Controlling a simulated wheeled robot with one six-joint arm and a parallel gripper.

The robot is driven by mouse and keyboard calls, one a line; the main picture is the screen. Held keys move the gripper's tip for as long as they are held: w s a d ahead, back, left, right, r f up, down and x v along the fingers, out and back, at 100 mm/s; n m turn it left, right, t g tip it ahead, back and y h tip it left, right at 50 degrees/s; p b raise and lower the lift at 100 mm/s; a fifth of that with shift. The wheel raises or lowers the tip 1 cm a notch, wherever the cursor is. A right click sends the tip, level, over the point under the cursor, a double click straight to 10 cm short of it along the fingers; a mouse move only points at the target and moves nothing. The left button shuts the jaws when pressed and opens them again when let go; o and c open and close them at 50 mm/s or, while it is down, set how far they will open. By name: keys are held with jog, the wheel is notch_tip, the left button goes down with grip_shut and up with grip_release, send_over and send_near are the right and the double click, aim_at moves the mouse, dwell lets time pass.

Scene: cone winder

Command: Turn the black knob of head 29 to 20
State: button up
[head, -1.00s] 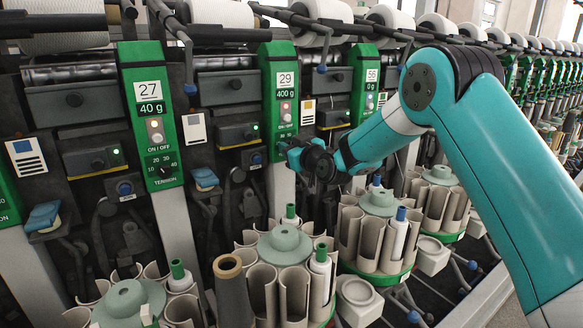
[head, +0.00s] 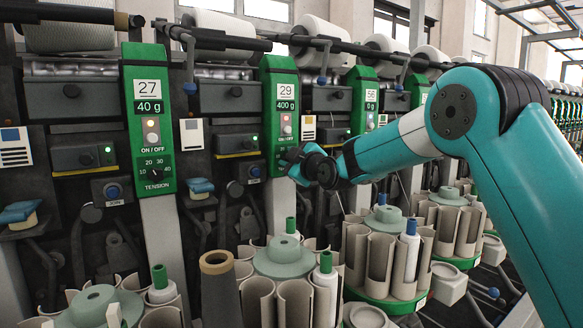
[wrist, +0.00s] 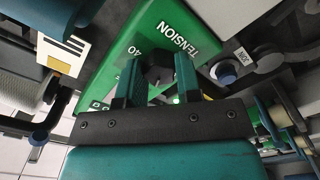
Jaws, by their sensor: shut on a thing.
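My gripper (head: 288,160) reaches the lower part of this panel from the right. In the wrist view, the black knob (wrist: 157,71) sits between the two teal fingers of my gripper (wrist: 157,82), which are shut on its sides. The word TENSION and the number 40 show on the panel beside it. The knob's pointer cannot be made out.
The head 27 panel (head: 148,120) stands to the left and the head 56 panel (head: 364,102) to the right. A button marked JOIN (wrist: 226,77) is close to the right finger. Bobbin magazines (head: 283,260) stand below the panels.

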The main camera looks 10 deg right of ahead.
dwell(0.4)
jog(key=o, duration=0.9)
jog(key=shift+s, duration=0.1)
jog(key=b+v, duration=0.2)
jog(key=v, duration=1.5)
jog(key=shift+s+d+b, duration=0.1)
jog(key=shift+b, duration=0.2)
